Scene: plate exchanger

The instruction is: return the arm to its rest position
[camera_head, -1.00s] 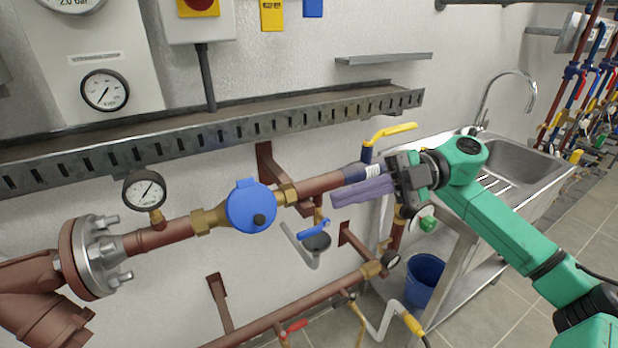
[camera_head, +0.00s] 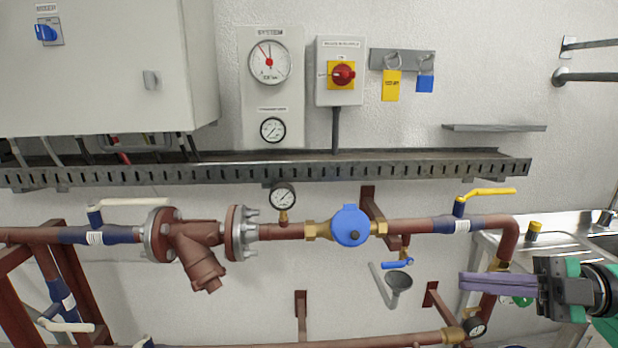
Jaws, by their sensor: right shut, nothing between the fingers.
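My right gripper (camera_head: 464,282) comes in from the right edge at the lower right. Its purple fingers are shut with nothing between them and point left. It is in front of the right end of the copper pipework, and I see no clear contact. A piece of my green right arm (camera_head: 603,325) shows behind it at the edge. My left gripper is not in view.
The main pipe carries a blue meter (camera_head: 351,226), a yellow-handled valve (camera_head: 486,193) and a rust-coloured strainer (camera_head: 199,262). A drain funnel (camera_head: 398,283) hangs below. A steel sink (camera_head: 560,222) stands at right. A metal cable tray (camera_head: 270,170) runs along the wall.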

